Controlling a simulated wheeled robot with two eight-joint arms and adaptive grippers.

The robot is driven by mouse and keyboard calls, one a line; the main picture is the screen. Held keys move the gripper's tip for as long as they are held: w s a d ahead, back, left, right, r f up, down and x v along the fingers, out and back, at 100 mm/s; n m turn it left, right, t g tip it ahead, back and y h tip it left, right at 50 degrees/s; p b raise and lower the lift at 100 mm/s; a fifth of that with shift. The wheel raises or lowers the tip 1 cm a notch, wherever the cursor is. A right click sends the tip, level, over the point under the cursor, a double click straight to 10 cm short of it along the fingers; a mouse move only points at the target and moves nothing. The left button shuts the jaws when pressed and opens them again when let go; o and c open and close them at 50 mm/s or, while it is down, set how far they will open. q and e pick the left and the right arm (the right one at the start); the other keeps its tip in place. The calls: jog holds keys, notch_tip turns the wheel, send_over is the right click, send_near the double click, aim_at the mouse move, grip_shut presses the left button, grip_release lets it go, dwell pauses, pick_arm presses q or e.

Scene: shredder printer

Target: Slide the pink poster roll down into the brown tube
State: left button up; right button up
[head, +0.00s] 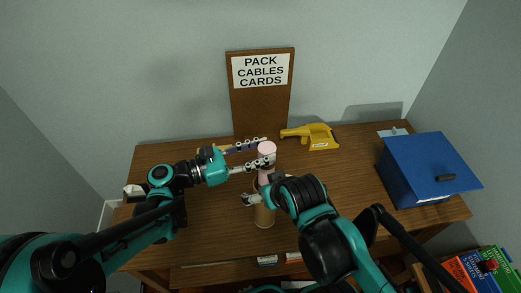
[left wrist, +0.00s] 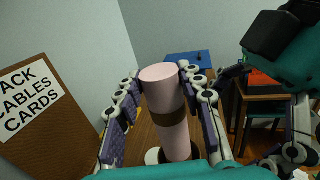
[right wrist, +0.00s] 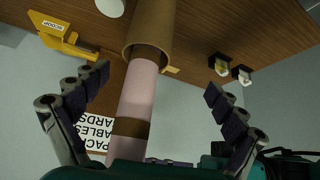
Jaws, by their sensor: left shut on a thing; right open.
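The pink poster roll (head: 266,149) stands upright over the middle of the table. It has a brown band, seen in the left wrist view (left wrist: 168,90). My left gripper (head: 268,153) is shut on the roll near its upper end. The brown tube (head: 264,216) stands upright below, partly hidden by my right arm. In the right wrist view the roll (right wrist: 136,95) reaches to the mouth of the tube (right wrist: 151,30), and its lower end appears just inside the rim; how deep is hidden. My right gripper (right wrist: 157,82) is open, its fingers apart on both sides of the roll, not touching it.
A brown board (head: 262,110) with a PACK CABLES CARDS sign stands at the back. A yellow scoop (head: 318,138) lies to its right. A blue box (head: 420,170) is at the table's right end. Books (head: 485,268) stand at lower right. The left part of the table is mostly clear.

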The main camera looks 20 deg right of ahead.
pick_arm(q)
notch_tip(320, 180, down, 6)
jog(key=b, duration=0.5)
dwell(0.4)
jog(key=o, duration=1.3)
jog(key=a, duration=1.2)
jog(key=shift+w, duration=0.1)
jog(key=shift+f, duration=0.1)
